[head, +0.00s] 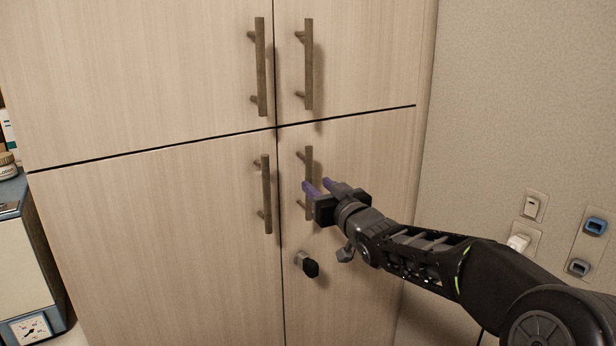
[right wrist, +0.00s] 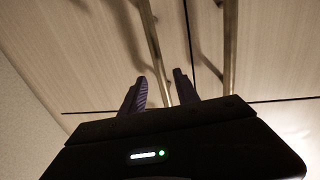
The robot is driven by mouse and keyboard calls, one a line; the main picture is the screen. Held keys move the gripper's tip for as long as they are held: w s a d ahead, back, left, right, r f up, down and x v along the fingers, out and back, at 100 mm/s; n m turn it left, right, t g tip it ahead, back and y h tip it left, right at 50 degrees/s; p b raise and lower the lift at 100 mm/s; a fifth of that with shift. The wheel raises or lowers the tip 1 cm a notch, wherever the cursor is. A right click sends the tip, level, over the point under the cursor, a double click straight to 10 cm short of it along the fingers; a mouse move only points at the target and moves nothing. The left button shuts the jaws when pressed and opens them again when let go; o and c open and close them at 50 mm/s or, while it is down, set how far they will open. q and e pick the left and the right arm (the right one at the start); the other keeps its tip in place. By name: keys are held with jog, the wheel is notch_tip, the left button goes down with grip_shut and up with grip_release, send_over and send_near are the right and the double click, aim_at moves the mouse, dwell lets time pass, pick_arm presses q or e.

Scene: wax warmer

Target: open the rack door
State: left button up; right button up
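The rack is a tall light-wood cabinet with upper and lower doors. The lower right door (head: 345,150) is shut and has a vertical bar handle (head: 309,160). My right gripper (head: 321,186) is at this handle, its purple fingers apart, and hides the handle's middle. In the right wrist view the two fingers (right wrist: 160,92) stand open, and a handle bar (right wrist: 154,45) runs down into the gap between them. I cannot tell whether either finger touches it. The lower left door (head: 160,230) is also shut, with its own handle (head: 266,195). My left gripper is not in view.
Two upper doors have handles (head: 261,65) and (head: 308,65). A dark knob (head: 308,266) sticks out below my right gripper. The wall at right carries a switch (head: 534,205), a white plug (head: 519,242) and blue sockets (head: 594,226). A blue-grey unit (head: 25,240) stands at left.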

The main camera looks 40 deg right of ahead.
aim_at(311, 179)
jog(key=p+x, duration=0.1)
jog(key=x, duration=0.4)
jog(key=shift+r+p, duration=0.1)
jog(key=shift+p, duration=0.3)
jog(key=shift+w+d, duration=0.15)
jog(key=shift+w, duration=0.35)
grip_shut()
dwell(0.6)
